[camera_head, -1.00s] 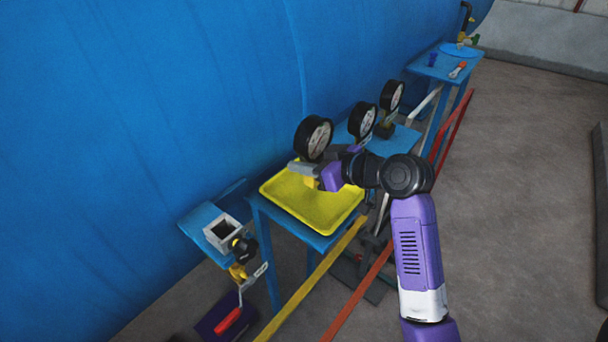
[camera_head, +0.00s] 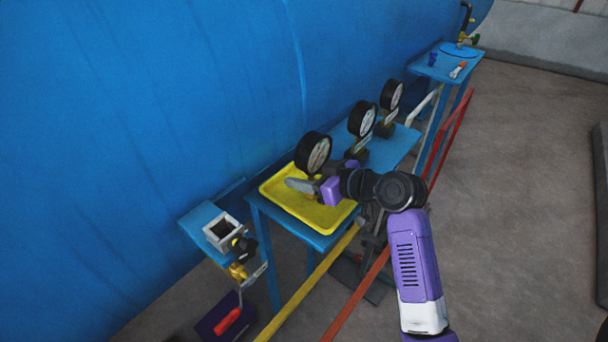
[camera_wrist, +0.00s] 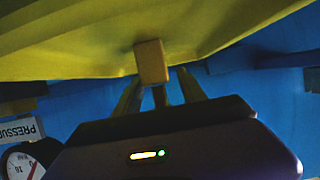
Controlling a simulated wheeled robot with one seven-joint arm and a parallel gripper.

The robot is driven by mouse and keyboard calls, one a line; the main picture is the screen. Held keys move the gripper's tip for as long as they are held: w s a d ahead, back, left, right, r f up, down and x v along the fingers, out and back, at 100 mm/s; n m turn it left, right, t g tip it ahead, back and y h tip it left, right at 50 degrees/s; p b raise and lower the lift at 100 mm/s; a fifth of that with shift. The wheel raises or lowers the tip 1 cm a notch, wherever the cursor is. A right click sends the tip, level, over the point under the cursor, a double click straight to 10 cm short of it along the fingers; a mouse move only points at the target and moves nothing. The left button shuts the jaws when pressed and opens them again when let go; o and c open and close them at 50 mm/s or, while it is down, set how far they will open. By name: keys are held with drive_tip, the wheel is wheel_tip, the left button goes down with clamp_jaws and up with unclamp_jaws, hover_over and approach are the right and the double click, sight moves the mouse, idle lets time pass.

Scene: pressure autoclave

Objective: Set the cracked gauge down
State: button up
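The gauge (camera_head: 313,152), with a black rim and pale dial, stands nearly upright on the yellow tray (camera_head: 330,219) in the head view. I cannot make out the crack at this size. My gripper (camera_head: 318,180) is low over the tray, its fingers around the gauge's lower part. In the wrist view my gripper (camera_wrist: 160,95) has its fingers spread, with a gap on each side of a thin brown stem. The stem's squarish brass-coloured end (camera_wrist: 152,62) meets the tray (camera_wrist: 75,45), apparently touching it.
Two similar gauges stand behind on the blue table (camera_head: 398,146), the nearer one (camera_head: 362,119) and the farther one (camera_head: 391,95). A small blue shelf at left holds an open grey box (camera_head: 223,232). Yellow and red rails run alongside. A blue tank wall (camera_head: 150,100) rises behind.

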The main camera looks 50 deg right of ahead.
drive_tip(key=shift+r, duration=0.15)
drive_tip(key=v, duration=1.2)
drive_tip(key=shift+b, duration=0.3)
drive_tip(key=d+r+m+t+h, duration=0.2)
drive_tip(key=d+r+m+h, duration=0.1)
drive_tip(key=d+m+h, duration=0.35)
drive_tip(key=s+a+f+n+y, duration=0.2)
drive_tip(key=s+a+f, duration=0.1)
drive_tip(key=s+a, duration=0.4)
drive_tip(key=s+a+f+n+y, duration=0.2)
drive_tip(key=s+a, duration=0.5)
drive_tip(key=a, duration=0.5)
drive_tip(key=s+a+f+n+y, duration=0.2)
drive_tip(key=s+a+f, duration=0.3)
drive_tip(key=a, duration=0.5)
drive_tip(key=shift+s+g, duration=0.4)
drive_tip(key=shift+s, duration=0.85)
